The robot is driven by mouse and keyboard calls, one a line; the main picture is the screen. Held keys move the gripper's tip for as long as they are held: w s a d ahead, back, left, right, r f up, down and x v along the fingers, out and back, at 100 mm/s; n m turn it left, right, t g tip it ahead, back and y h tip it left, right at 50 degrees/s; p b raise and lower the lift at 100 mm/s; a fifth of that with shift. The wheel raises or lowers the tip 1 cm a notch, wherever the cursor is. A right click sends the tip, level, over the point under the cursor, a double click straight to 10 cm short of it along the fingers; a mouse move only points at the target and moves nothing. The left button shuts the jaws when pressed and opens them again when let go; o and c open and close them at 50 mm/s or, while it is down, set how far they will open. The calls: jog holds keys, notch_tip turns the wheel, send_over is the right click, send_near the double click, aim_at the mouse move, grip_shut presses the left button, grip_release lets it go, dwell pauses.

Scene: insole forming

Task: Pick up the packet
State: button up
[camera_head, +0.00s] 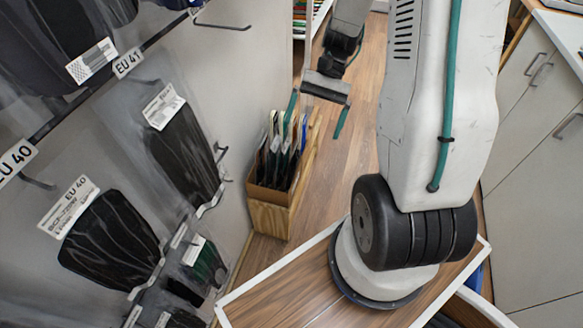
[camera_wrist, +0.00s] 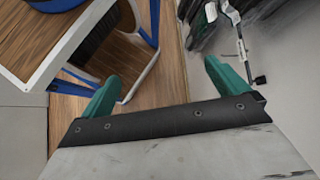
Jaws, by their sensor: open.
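Clear packets with dark contents and white labels hang on the wall at the left of the head view. One packet (camera_head: 108,245) is labelled EU 40, another packet (camera_head: 182,145) hangs to its right, and a larger dark packet (camera_head: 45,45) hangs at the top left. The pictures do not show which one the task means. My gripper (camera_head: 316,115) is open and empty, apart from the wall packets and above the floor beyond the box. In the wrist view its two green fingers (camera_wrist: 162,73) are spread with nothing between them. Dark packets (camera_wrist: 205,22) show blurrily at the upper right there.
A wooden box (camera_head: 270,215) of upright thin items stands against the wall below my gripper. Metal hooks (camera_head: 222,26) stick out from the wall. Grey cabinets (camera_head: 535,170) stand at the right. The wooden floor (camera_head: 360,130) between is clear.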

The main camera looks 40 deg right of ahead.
jog(key=w+d+f+m+t+y, duration=0.2)
jog(key=f+m+y, duration=0.1)
jog(key=f, duration=0.5)
jog(key=w+d+f+m+t+y, duration=0.2)
jog(key=d+f+m+y, duration=0.15)
jog(key=f, duration=0.55)
jog(key=m+t+h, duration=0.1)
jog(key=m+t, duration=1.1)
send_near(294, 165)
jog(key=s+a+f, duration=0.2)
jog(key=a+f, duration=0.1)
jog(key=f, duration=0.3)
jog(key=w+a+m+t+h, duration=0.1)
jog(key=w+t+h, duration=0.1)
jog(key=w, duration=0.7)
jog(key=shift+w+f+t, duration=0.3)
jog(key=shift+t, duration=0.2)
jog(key=shift+h, duration=0.25)
jog(key=c, duration=1.1)
